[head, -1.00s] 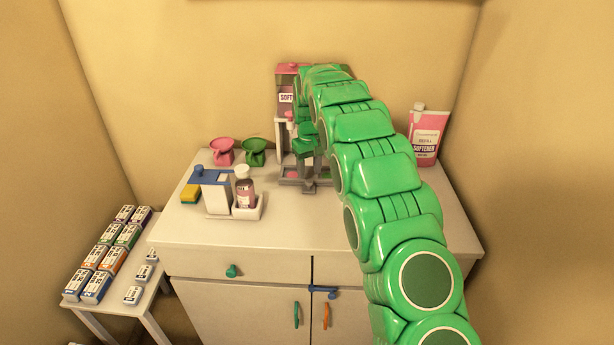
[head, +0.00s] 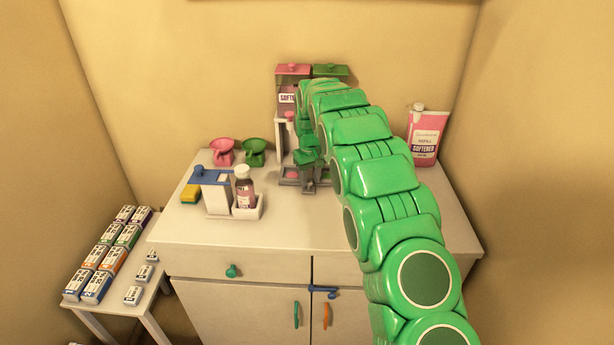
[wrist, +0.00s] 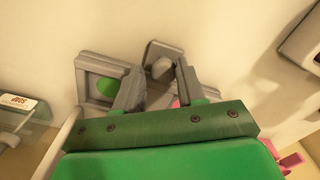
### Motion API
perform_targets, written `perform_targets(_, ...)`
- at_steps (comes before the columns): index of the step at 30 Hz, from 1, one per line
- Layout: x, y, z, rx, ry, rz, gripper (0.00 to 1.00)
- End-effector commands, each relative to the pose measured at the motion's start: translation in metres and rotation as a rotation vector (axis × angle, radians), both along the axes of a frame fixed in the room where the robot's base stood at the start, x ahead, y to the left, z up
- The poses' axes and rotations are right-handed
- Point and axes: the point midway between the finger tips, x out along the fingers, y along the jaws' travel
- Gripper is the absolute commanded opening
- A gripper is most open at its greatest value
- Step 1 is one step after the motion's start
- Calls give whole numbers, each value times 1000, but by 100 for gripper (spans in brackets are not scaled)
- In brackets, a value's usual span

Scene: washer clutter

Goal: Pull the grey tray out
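The grey tray (head: 289,182) lies on the cabinet top at the foot of the softener dispenser. It has a green pad and a pink pad, and the green one shows in the wrist view beside the tray's grey rim (wrist: 88,92). A grey handle (wrist: 161,66) stands at the tray's front. My gripper (head: 310,186) is low over the tray's front. In the wrist view my gripper (wrist: 164,66) has its two fingers apart, one on each side of the handle. I see no clear contact with it. My arm hides part of the tray and dispenser.
The dispenser has a pink-lidded container (head: 289,85) and a green-lidded one (head: 330,71). A pink refill pouch (head: 425,140) stands at right. Pink (head: 223,151) and green (head: 255,151) funnels, a bottle (head: 243,187) and a yellow sponge (head: 190,194) are left. The front counter is clear.

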Motion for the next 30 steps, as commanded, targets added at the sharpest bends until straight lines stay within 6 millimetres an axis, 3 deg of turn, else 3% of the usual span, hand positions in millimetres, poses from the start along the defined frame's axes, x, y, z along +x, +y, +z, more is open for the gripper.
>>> perform_targets(1, -8, 6, -17, 1, 31, 7, 17)
perform_targets(3, -9, 7, -18, 1, 33, 7, 17)
perform_targets(4, -9, 7, -18, 1, 34, 7, 44)
perform_targets(5, -9, 7, -19, 1, 35, 8, 48)
perform_targets(17, -11, 6, -22, -2, 44, 7, 49)
perform_targets(30, -8, 4, 11, -1, 33, 5, 49)
